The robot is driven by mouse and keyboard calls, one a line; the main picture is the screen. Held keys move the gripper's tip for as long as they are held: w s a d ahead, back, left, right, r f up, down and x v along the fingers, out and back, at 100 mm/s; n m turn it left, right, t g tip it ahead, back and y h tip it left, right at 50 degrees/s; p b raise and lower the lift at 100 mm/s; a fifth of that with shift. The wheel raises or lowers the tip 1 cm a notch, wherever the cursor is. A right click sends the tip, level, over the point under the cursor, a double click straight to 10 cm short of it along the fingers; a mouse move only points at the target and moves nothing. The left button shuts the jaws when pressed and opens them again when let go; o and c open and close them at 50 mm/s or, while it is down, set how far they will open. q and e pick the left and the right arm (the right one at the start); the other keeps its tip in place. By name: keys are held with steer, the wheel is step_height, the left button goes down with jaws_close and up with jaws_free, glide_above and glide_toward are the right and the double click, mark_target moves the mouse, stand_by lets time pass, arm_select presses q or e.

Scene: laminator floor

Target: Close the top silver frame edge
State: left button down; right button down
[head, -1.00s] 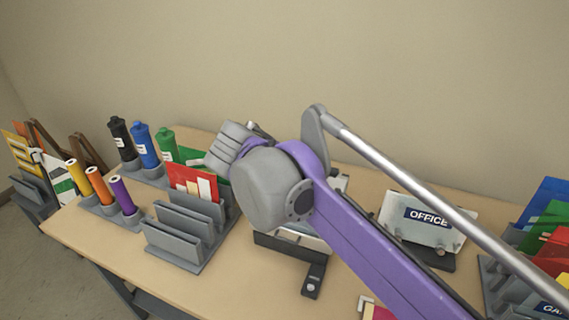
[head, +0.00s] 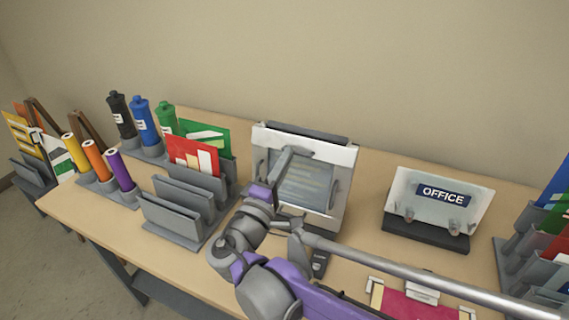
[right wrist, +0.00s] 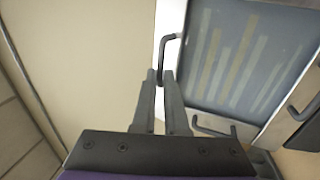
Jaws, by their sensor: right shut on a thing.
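The snap frame (head: 342,190) stands tilted on the table, with silver edges around a grey striped panel (head: 305,186). Its top silver edge (head: 330,152) runs along the upper side; I cannot tell how far it is folded. In the right wrist view the silver edge (right wrist: 172,18) carries a dark handle (right wrist: 163,50). My right gripper (head: 287,153) reaches over the panel from the front left to the top edge. In the wrist view its fingers (right wrist: 161,76) are shut on that handle. My left gripper is out of view.
An OFFICE sign (head: 440,195) stands to the right. A magenta sheet (head: 410,306) lies in front. The wall is close behind.

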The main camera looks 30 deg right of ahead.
steer(key=shift+w+d+f+t+h+b, duration=0.2)
steer(key=shift+f+t+h+b, duration=0.4)
steer(key=shift+b, duration=0.2)
steer(key=shift+f+t+h+b, duration=0.1)
steer(key=shift+t+h+b, duration=0.2)
steer(key=shift+h+b, duration=0.1)
steer(key=shift+d, duration=0.1)
steer(key=c, duration=0.9)
jaws_free()
steer(key=shift+w+d, duration=0.1)
steer(key=shift+c, duration=0.2)
steer(key=v, duration=1.1)
steer(key=shift+b, duration=0.3)
